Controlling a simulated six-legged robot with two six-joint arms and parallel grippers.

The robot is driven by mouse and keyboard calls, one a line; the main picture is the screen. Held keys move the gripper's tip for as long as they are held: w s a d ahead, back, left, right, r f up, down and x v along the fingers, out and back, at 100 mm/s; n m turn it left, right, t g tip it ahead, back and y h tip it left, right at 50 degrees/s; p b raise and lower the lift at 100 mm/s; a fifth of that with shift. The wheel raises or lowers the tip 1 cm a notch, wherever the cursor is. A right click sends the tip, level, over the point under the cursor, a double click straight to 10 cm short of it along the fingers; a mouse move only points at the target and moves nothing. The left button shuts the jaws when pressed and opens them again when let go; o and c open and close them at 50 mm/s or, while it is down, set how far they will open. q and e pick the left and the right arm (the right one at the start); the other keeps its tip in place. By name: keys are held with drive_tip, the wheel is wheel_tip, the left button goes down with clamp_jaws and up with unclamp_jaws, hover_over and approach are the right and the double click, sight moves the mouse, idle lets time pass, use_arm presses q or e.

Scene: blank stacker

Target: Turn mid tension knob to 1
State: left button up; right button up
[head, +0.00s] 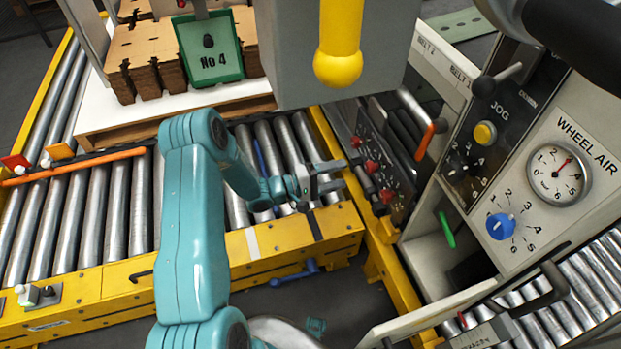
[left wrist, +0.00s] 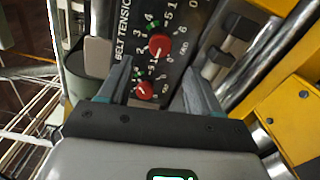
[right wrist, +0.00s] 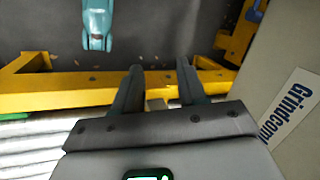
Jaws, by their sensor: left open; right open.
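Three red tension knobs sit in a row on a dark panel (head: 400,180) right of centre in the head view. The middle knob (head: 371,166) also shows in the left wrist view (left wrist: 160,45), ringed by numbers; its exact setting is too small to read. A lower knob (left wrist: 145,90) shows below it there, near the left finger. My left gripper (head: 335,178) is open and empty, its fingers pointing at the panel, apart from the middle knob. My right gripper (right wrist: 159,72) is open and empty over a yellow frame, away from the knobs.
A yellow-framed roller conveyor (head: 290,240) lies below my left arm. An orange-tipped lever (head: 426,140) stands right of the knob panel. A control cabinet with a blue knob (head: 501,226) and a gauge (head: 559,173) is at the right.

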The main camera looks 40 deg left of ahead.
use_arm(q)
drive_tip(key=v, duration=0.8)
drive_tip(key=shift+s+a+p, duration=0.15)
drive_tip(key=shift+s+p, duration=0.1)
drive_tip(key=shift+p, duration=0.1)
